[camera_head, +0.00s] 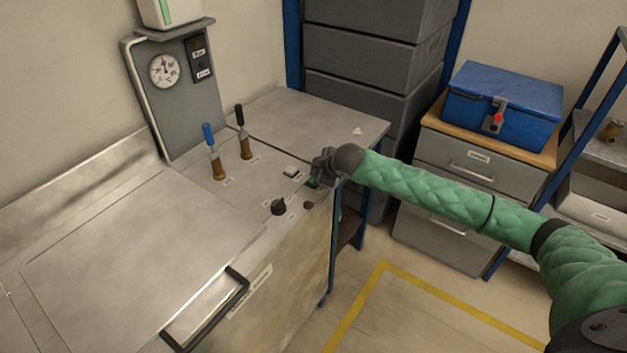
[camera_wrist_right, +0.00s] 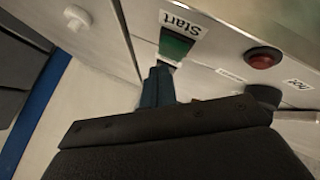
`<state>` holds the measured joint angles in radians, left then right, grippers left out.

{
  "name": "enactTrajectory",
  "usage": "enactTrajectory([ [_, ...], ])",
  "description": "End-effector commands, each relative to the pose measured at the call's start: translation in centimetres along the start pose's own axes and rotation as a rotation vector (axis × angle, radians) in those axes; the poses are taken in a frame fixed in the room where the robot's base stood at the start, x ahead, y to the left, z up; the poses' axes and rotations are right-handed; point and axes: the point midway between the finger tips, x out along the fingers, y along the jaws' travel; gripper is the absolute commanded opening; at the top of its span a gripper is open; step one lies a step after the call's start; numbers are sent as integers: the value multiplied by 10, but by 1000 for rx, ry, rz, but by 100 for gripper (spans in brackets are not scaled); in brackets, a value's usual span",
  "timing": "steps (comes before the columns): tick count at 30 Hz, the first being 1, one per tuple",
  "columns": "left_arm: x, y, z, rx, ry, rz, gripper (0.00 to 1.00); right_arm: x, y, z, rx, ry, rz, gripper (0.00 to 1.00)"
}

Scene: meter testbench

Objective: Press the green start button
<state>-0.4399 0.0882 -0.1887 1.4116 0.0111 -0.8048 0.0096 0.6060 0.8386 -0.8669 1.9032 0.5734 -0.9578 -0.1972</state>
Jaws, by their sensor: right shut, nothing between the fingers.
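The green start button (camera_wrist_right: 175,46) shows in the right wrist view beside a white label reading "Start". In the head view the green button (camera_head: 312,183) is partly hidden by my right gripper (camera_head: 318,178), at the right front corner of the steel bench top. My right gripper (camera_wrist_right: 158,88) is shut and empty, its fingertips right at the near edge of the green button. I cannot tell whether they touch it. My left gripper is not in view.
A red button (camera_wrist_right: 263,58) and a black knob (camera_head: 278,206) sit near the start button. Two levers, blue-handled (camera_head: 212,150) and black-handled (camera_head: 243,132), stand behind on the bench (camera_head: 130,240). A gauge panel (camera_head: 190,100) rises at the back. A blue toolbox (camera_head: 505,100) is on drawers at right.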

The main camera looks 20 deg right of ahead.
Motion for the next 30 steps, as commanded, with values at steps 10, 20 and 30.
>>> enactTrajectory([
  [10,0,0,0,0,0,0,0,0,0,0,0,0,0,0],
  [20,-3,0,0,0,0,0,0,4,-3,3,0,-1,-1,0],
  [30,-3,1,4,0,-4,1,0,6,-4,4,0,0,0,0],
])
